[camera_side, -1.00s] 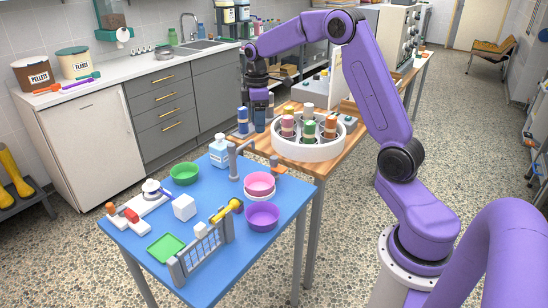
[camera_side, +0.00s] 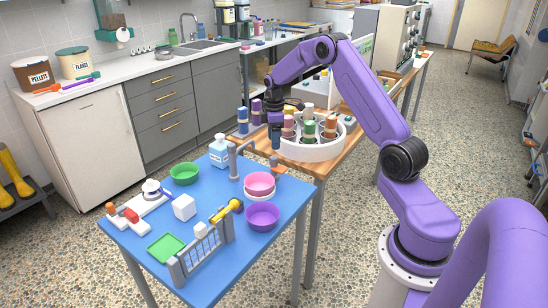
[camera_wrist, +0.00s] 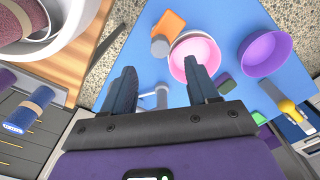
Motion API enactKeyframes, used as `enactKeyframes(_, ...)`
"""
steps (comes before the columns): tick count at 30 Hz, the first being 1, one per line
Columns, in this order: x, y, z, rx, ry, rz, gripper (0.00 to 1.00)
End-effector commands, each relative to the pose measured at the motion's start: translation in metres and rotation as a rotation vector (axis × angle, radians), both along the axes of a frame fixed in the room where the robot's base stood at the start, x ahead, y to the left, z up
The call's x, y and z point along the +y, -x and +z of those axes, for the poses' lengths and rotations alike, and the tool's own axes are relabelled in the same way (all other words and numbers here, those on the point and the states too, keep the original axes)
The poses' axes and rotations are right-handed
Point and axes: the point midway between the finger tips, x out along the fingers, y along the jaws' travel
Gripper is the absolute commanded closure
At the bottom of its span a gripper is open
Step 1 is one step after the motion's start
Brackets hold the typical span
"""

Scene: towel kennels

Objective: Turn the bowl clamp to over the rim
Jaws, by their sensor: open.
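The pink bowl (camera_side: 260,182) sits stacked on a white bowl at the blue table's right side; it also shows in the wrist view (camera_wrist: 195,58). Beside it is an orange piece (camera_wrist: 168,24) with a grey round knob (camera_wrist: 160,47), apparently the bowl clamp. The orange part points away from the bowl, not over its rim. In the side view the clamp (camera_side: 280,169) is small behind the bowls. My gripper (camera_wrist: 160,75) is open and empty, above the table's back edge. Its fingers point toward the clamp and bowl area without visible contact.
A grey tap-like post (camera_side: 234,160) stands left of the bowls. A purple bowl (camera_side: 262,216), green bowl (camera_side: 184,173), white bottle (camera_side: 219,151) and gate (camera_side: 201,247) share the table. A white round holder (camera_side: 300,151) with towel rolls stands behind.

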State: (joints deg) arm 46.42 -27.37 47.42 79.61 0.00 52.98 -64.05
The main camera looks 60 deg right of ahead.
Motion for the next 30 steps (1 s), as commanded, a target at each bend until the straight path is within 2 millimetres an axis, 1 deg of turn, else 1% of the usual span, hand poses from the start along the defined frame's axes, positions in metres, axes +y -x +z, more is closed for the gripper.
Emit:
enactKeyframes(1,0.000,0.001,-0.011,0.004,-0.001,0.000,0.41)
enactKeyframes(6,0.000,0.001,-0.042,0.004,-0.001,0.000,0.41)
enactKeyframes(12,0.000,0.001,-0.068,0.002,-0.001,-0.001,0.41)
enactKeyframes(18,0.000,0.000,-0.079,0.000,0.000,0.000,0.41)
enactKeyframes(26,0.000,0.000,-0.080,-0.001,0.001,0.000,0.41)
enactKeyframes(27,0.000,0.000,-0.080,0.000,0.000,0.000,0.47)
enactKeyframes(29,0.000,0.000,-0.080,0.000,0.000,0.000,0.67)
enactKeyframes(30,0.000,0.000,-0.080,0.000,0.000,0.000,0.80)
